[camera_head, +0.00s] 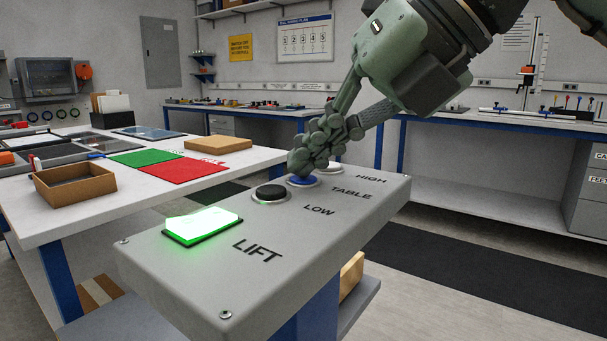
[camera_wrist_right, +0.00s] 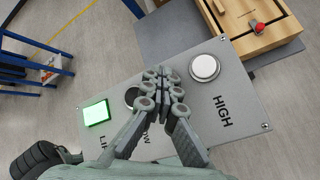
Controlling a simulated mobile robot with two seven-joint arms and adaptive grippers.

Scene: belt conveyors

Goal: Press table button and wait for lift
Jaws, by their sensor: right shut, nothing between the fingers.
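The grey lift control panel (camera_head: 185,285) carries a row of buttons marked LOW, TABLE and HIGH. A green LIFT light (camera_head: 202,226) at its near left glows. The blue table button (camera_head: 302,181) is mostly covered by my right gripper (camera_head: 308,165), which is shut and empty with its fingertips at the button. I cannot tell whether the button is pushed in. The black low button (camera_head: 271,193) and the white high button (camera_head: 328,168) are on either side. In the right wrist view the shut fingers (camera_wrist_right: 162,75) hide the table button, and the high button (camera_wrist_right: 205,67) is clear of them. My left gripper is out of view.
A white worktable (camera_head: 80,221) behind the panel holds a brown tray (camera_head: 75,185), a green mat (camera_head: 145,158), a red mat (camera_head: 187,170) and a cardboard-coloured block (camera_head: 217,144). A wooden crate (camera_wrist_right: 255,35) stands beside the panel. Other benches line the walls.

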